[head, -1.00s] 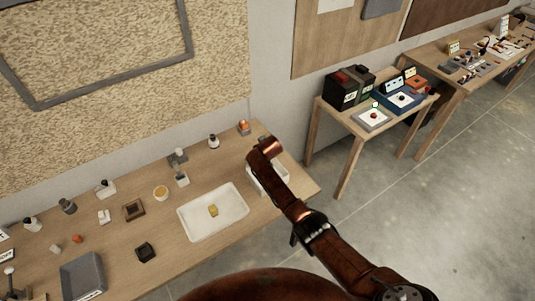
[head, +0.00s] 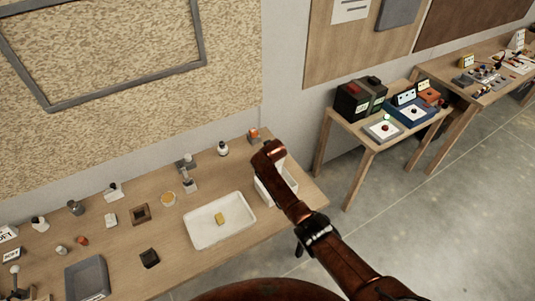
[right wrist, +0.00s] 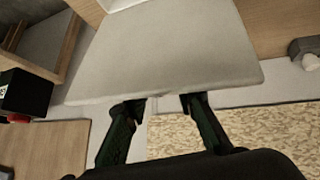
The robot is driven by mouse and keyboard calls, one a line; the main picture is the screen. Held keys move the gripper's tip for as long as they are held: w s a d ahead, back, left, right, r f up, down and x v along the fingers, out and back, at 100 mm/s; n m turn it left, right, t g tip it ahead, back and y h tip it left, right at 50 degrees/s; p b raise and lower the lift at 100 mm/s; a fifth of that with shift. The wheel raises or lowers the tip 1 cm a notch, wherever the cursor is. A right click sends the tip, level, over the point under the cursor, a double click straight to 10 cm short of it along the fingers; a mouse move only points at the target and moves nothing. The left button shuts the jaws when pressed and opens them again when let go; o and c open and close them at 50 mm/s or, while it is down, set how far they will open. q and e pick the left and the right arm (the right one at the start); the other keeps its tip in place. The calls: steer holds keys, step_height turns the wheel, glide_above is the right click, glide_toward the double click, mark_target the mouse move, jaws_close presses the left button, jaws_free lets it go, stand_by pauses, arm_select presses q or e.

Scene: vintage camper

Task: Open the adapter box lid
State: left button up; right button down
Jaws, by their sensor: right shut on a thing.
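The white adapter box (head: 286,178) stands near the right end of the wooden table in the head view, partly hidden behind my right arm. In the right wrist view its pale lid (right wrist: 175,50) fills the upper middle as a broad flat panel. My right gripper (right wrist: 162,102) has a dark finger at either side of the lid's near edge and is shut on it. In the head view the fingertips are hidden by my own wrist. How far the lid is tilted cannot be told. My left gripper is not in view.
A white tray (head: 208,238) with a yellow block (head: 220,218) lies left of the box. A side table (head: 372,138) with devices stands to the right, across a floor gap.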

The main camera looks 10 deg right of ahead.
steer(key=c, duration=1.7)
jaws_free()
steer(key=shift+w+a, duration=0.1)
steer(key=shift+a, duration=0.1)
steer(key=shift+c, duration=0.2)
steer(key=shift+o, duration=0.6)
steer(key=shift+d, duration=0.1)
steer(key=v, duration=1.2)
steer(key=shift+d, duration=0.1)
